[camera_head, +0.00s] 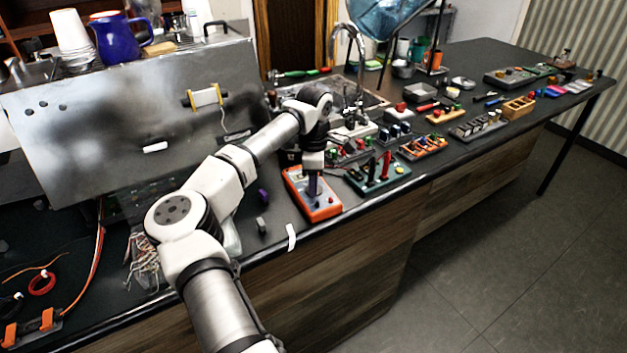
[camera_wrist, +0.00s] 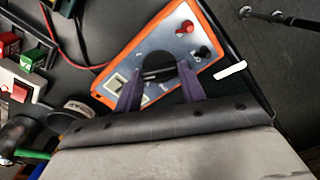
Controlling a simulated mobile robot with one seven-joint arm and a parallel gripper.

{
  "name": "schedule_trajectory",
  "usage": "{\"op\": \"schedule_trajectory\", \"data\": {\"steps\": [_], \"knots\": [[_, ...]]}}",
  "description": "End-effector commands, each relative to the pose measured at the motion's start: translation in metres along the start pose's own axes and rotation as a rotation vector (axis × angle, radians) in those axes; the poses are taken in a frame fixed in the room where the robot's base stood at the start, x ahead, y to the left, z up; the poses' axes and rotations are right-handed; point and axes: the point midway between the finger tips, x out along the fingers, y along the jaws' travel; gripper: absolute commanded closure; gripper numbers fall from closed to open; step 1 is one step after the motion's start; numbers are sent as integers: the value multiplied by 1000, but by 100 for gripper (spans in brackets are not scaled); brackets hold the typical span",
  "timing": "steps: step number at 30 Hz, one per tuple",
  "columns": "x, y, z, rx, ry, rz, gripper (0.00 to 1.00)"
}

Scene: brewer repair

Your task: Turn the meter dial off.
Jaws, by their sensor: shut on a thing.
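The meter is an orange-edged box with a pale face (camera_head: 325,207), lying on the dark counter near its front edge. In the wrist view the meter (camera_wrist: 203,69) shows a small display (camera_wrist: 117,84), a red jack and a black jack. Its round black dial (camera_wrist: 158,66) sits between my gripper's purple fingers. My gripper (camera_wrist: 160,82) is shut on the dial, one finger on each side. In the head view my gripper (camera_head: 314,190) points down onto the meter. The dial is hidden there, and its pointer mark cannot be read.
A green block with red and dark posts (camera_head: 377,175) stands close to the right of the meter. A white strip (camera_head: 291,237) lies by the counter edge. A large metal panel (camera_head: 140,120) stands at the left. Red and black leads lie near the meter in the wrist view.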

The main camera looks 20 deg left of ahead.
Motion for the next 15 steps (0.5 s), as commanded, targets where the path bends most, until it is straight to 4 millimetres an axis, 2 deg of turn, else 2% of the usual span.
{"op": "schedule_trajectory", "data": {"steps": [8, 15], "knots": [[3, 0, -1, -165, 2, 2, 83], [2, 0, 0, -386, 0, 2, 83]]}}
